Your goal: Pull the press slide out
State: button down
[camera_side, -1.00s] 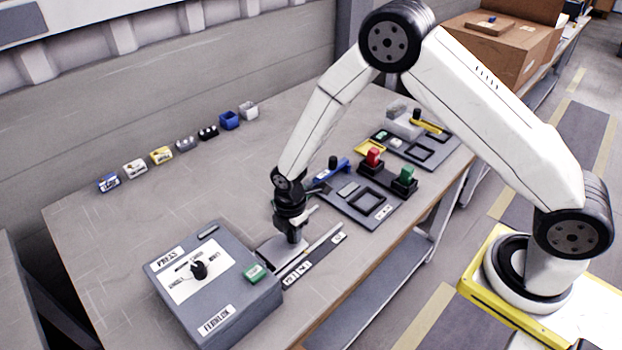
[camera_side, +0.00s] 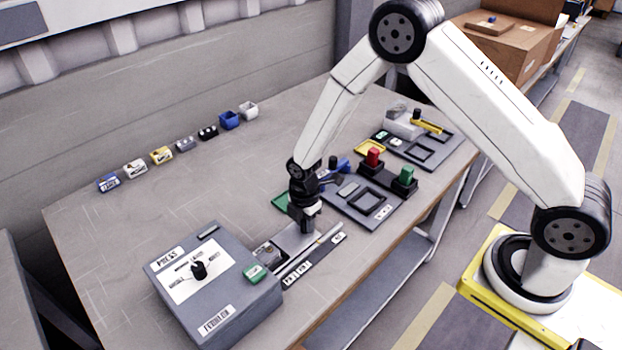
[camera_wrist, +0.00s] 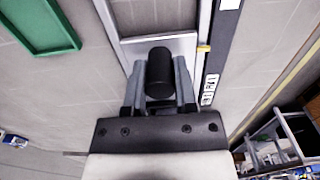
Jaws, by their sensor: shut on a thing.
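The press (camera_side: 190,308) is a grey box with a dial and a green button at the table's front left. The press slide (camera_side: 286,240) is a flat silver plate that sticks out of the box's right side; a pocket shows near the box. In the wrist view the slide (camera_wrist: 187,45) has an upright black knob (camera_wrist: 160,72). My gripper (camera_side: 304,228) is over the slide's outer end. In the wrist view my gripper (camera_wrist: 159,88) is shut on the knob, one finger on each side. The side view hides the knob behind the gripper.
A labelled dark strip (camera_side: 318,259) runs along the slide's front side. A green tray (camera_side: 280,202) lies behind my gripper. A grey fixture plate (camera_side: 376,215) and a black holder with red and green pieces stand to the right.

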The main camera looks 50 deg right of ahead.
jog(key=shift+d, duration=2.7)
jog(key=shift+c, duration=1.6)
grip_release()
notch_tip(320, 180, up, 7)
